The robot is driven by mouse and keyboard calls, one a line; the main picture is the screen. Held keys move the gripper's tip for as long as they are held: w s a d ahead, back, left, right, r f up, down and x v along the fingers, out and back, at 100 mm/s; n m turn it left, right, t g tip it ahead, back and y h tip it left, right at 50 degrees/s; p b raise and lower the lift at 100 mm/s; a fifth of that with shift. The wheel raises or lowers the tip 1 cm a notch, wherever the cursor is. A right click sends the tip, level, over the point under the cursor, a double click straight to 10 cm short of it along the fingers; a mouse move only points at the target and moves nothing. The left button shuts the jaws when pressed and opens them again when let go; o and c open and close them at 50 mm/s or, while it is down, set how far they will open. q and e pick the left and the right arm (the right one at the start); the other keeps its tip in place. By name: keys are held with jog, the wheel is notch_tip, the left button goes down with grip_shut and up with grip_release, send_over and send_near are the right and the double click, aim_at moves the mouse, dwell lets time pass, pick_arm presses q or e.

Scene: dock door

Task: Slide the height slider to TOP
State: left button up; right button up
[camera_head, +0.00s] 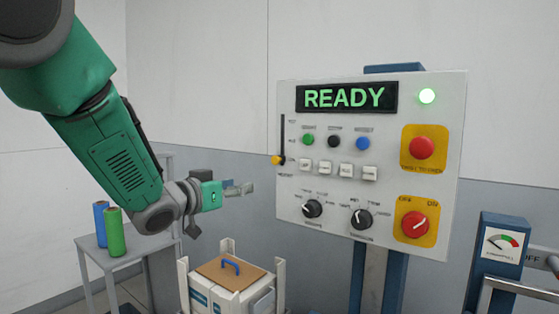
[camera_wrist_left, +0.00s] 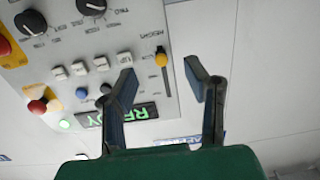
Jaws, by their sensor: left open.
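The height slider is a yellow knob (camera_head: 278,160) on a dark vertical track at the left edge of the control panel (camera_head: 375,245). The knob sits near the lower end of the track, by the lowest marks. It also shows in the left wrist view (camera_wrist_left: 161,58), where the panel appears upside down. My left gripper (camera_head: 245,188) is left of the panel and a little lower than the knob, apart from it. In the left wrist view my left gripper (camera_wrist_left: 160,72) is open and empty, and the knob appears between its fingertips. My right gripper is out of view.
A side table (camera_head: 95,250) holds blue and green cylinders. A gauge post stands right.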

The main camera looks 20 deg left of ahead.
aim_at(274, 160)
pick_arm(q)
jog(key=shift+m+h, duration=0.3)
jog(key=shift+h, duration=0.1)
jog(key=w+d+r, duration=0.1)
jog(key=w, duration=0.3)
jog(key=w+d+r+p, duration=0.1)
jog(key=w+d, duration=0.1)
jog(key=w, duration=0.2)
jog(key=w+d+r, duration=0.1)
jog(key=w+r, duration=0.1)
jog(key=w, duration=0.2)
jog(key=shift+w+d+p, duration=0.3)
jog(key=shift+w, duration=0.05)
jog(key=shift+w+d, duration=0.45)
jog(key=shift+a, duration=0.15)
grip_shut()
jog(key=shift+r, duration=0.1)
